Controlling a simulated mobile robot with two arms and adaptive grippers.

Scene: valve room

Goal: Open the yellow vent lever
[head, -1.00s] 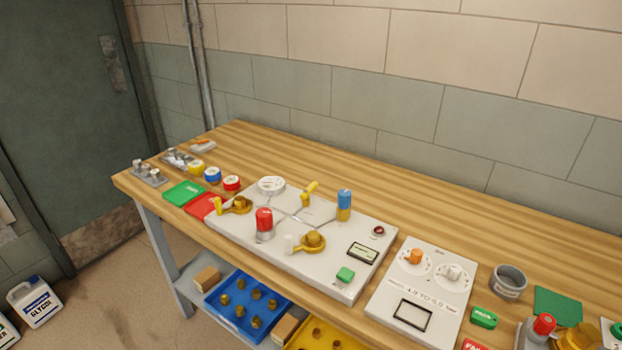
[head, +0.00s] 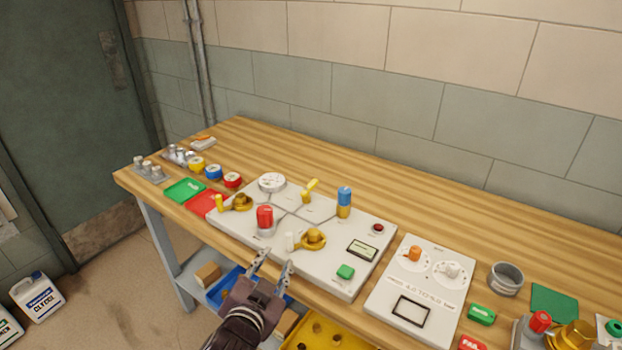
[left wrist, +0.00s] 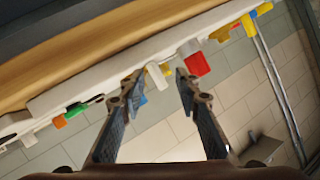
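A white valve panel (head: 330,268) lies on the bench. Two yellow handles show on it: a small lever (head: 310,187) at the back, and an upright handle (head: 219,203) beside the brass valve at the left end. I cannot tell from the pictures which is the vent lever. A red knob (head: 265,217) and a brass valve with a white handle (head: 290,241) stand near the front edge. My left gripper (head: 272,264) is open and empty in front of that edge. In the left wrist view its fingers (left wrist: 158,82) are spread, with the red knob (left wrist: 196,64) just beyond. My right gripper is not in view.
A blue-topped cylinder (head: 344,203) stands behind the brass valve. A green button (head: 345,272) is at the panel's front right. A second panel with dials (head: 410,312) lies to the right. Trays of parts sit on the shelf below. The bench's back strip is clear.

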